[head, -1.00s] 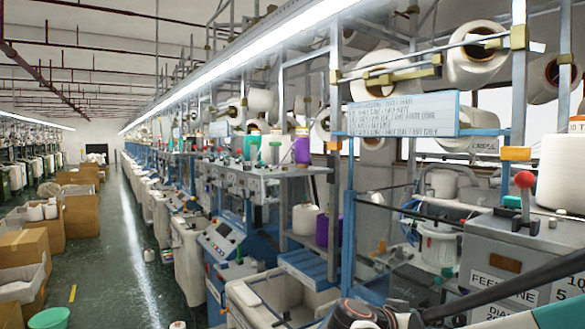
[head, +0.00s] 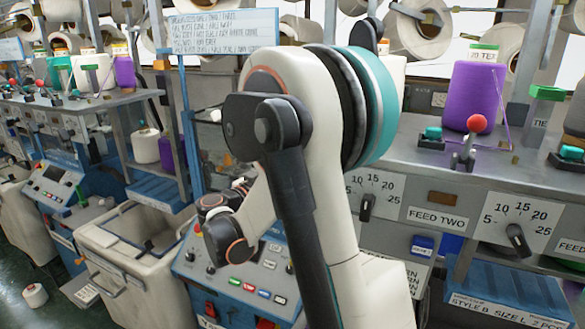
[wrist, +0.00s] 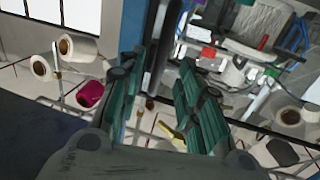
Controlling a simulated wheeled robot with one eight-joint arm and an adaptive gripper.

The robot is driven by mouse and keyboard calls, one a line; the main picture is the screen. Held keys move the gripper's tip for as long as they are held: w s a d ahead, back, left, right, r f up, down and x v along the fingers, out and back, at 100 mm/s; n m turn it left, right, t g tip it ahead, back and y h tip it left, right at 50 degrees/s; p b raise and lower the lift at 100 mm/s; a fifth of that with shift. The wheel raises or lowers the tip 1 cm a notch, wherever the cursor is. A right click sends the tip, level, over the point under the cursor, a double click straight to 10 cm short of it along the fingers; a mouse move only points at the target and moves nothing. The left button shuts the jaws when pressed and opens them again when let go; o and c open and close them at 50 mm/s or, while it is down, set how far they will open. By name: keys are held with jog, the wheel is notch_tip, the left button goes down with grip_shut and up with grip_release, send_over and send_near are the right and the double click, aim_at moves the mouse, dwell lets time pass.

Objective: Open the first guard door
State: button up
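My gripper (wrist: 160,100) shows in the wrist view with its two green ribbed fingers spread apart and nothing clearly held between them. In the head view my arm covers the middle of the picture and I cannot make out the fingers. A blue upright post (head: 183,125) stands left of my arm, at the edge of a machine bay with what looks like a clear guard panel. My arm hides most of that bay, so I cannot tell whether the guard door is shut. A blue upright (wrist: 133,25) also shows beyond the fingers in the wrist view.
A control panel (head: 245,285) with coloured buttons and an open cream bin (head: 130,235) stand below my arm. On the right, a grey machine top carries a purple cone (head: 473,95) and a red-knobbed lever (head: 476,124). Floor shows at lower left.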

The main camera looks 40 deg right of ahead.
jog(key=shift+w+d, duration=0.2)
jog(key=shift+d, duration=0.7)
jog(key=shift+w+d, duration=0.15)
jog(key=shift+d, duration=0.75)
jog(key=shift+w+d, duration=0.2)
jog(key=shift+d, duration=0.7)
jog(key=shift+c, duration=0.6)
grip_shut()
